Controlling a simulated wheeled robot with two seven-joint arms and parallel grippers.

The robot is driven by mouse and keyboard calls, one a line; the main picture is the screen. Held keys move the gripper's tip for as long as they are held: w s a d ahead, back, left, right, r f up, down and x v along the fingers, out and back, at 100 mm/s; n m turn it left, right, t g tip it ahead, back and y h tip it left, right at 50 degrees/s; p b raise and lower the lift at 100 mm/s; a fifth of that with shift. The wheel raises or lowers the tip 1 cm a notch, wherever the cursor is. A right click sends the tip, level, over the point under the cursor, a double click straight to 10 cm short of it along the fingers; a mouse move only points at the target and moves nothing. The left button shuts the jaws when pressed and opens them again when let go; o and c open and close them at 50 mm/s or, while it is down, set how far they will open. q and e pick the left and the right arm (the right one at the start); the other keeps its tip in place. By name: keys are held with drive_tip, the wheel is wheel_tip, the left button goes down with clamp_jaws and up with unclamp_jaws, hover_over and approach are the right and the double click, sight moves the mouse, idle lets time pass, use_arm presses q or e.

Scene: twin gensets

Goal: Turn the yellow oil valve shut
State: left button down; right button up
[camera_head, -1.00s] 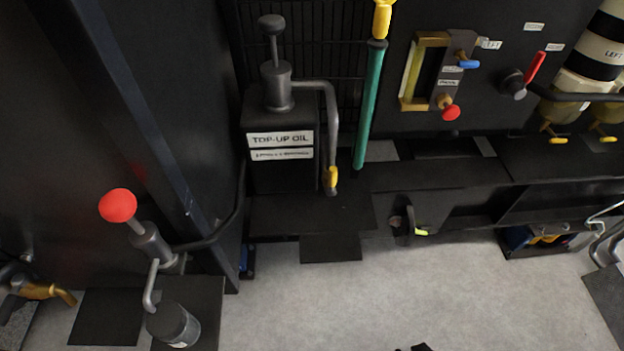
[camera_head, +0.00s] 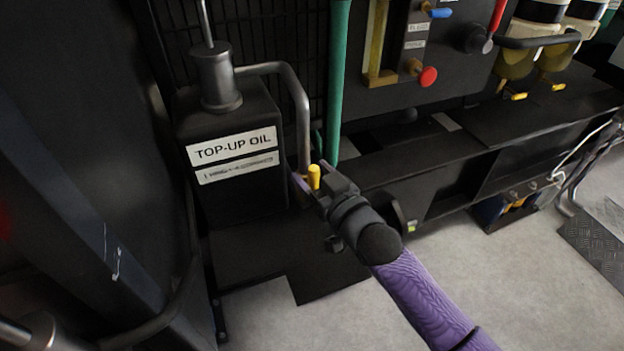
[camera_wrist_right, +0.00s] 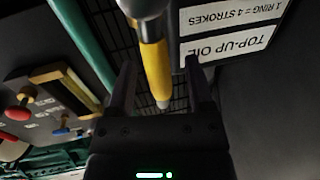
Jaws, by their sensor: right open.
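The yellow oil valve handle (camera_head: 314,176) is at the lower end of the grey spout pipe of the black top-up oil box (camera_head: 232,190). In the right wrist view the yellow handle (camera_wrist_right: 154,66) lies lengthwise between the two fingers, with gaps on both sides. My right gripper (camera_head: 308,187) is open at the spout's end, around the handle and not closed on it. Its fingers (camera_wrist_right: 160,76) stand either side in the wrist view. The gripper hides part of the spout end in the head view. My left gripper is not in view.
A green pipe (camera_head: 338,80) runs upright just right of the spout. A gauge panel with a red knob (camera_head: 428,76) and a blue lever (camera_head: 440,13) is at the upper right. Filter bowls with yellow taps (camera_head: 518,96) stand further right. Grey floor (camera_head: 470,270) is open in front.

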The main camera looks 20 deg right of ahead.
clamp_jaws()
idle(1.2)
idle(0.3)
